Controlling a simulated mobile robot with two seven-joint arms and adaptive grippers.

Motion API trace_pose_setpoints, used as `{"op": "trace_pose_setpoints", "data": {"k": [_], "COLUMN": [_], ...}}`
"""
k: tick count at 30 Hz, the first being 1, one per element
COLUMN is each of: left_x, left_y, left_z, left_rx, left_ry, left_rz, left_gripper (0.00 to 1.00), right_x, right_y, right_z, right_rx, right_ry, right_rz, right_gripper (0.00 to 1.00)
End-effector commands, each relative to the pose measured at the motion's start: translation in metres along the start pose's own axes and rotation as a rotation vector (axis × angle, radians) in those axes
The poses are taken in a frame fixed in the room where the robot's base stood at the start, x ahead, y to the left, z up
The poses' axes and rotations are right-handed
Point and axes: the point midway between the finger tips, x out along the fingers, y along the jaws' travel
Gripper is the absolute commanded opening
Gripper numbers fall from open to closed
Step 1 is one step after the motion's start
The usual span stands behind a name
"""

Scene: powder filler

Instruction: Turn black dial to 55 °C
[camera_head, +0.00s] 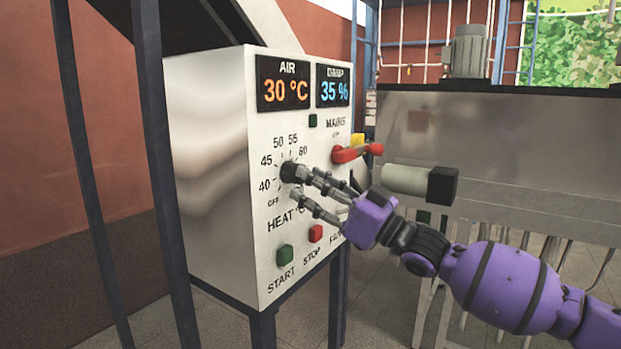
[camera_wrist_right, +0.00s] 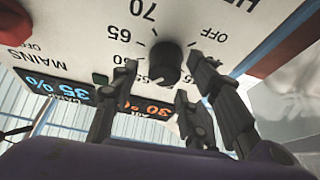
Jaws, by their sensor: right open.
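The black dial (camera_head: 290,171) is on the white front panel, ringed by a printed scale with OFF, 40, 45, 50, 55 and 60 readable. It also shows in the wrist view (camera_wrist_right: 163,62), with a pale mark low on its rim in that picture; I cannot tell which number it points to. My right gripper (camera_head: 303,182) is open at the dial, partly covering the scale. In the wrist view its fingers stand on both sides of the dial, with no clear contact. The AIR display (camera_head: 284,86) reads 30 °C. My left gripper is not in view.
A red MAINS handle (camera_head: 345,154) sticks out above and right of my right gripper. A green START button (camera_head: 285,255) and a red STOP button (camera_head: 316,233) are below. A blue display (camera_head: 333,90) reads 35 %. A metal machine (camera_head: 520,150) stands at the right.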

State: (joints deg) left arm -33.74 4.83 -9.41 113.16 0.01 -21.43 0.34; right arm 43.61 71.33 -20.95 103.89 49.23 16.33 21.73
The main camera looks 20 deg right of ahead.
Motion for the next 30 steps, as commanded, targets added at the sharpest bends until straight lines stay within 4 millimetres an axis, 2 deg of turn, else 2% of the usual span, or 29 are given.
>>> {"op": "trace_pose_setpoints", "data": {"k": [6, 14, 23, 26, 30], "left_x": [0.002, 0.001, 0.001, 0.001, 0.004], "left_y": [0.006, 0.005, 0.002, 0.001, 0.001], "left_z": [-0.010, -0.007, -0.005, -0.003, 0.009], "left_rx": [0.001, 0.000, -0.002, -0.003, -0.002], "left_ry": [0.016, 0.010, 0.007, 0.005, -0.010], "left_rz": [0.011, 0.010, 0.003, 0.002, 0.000], "left_gripper": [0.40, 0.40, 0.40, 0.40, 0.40], "right_x": [0.015, 0.016, 0.016, 0.016, 0.016], "right_y": [0.000, 0.000, 0.001, 0.001, 0.004], "right_z": [0.000, 0.001, 0.000, -0.001, 0.001], "right_rx": [-0.001, 0.000, -0.001, -0.008, -0.097], "right_ry": [-0.001, -0.002, -0.001, 0.000, -0.002], "right_rz": [-0.001, 0.000, 0.001, -0.001, -0.035], "right_gripper": [0.42, 0.42, 0.04, 0.03, 0.03]}}
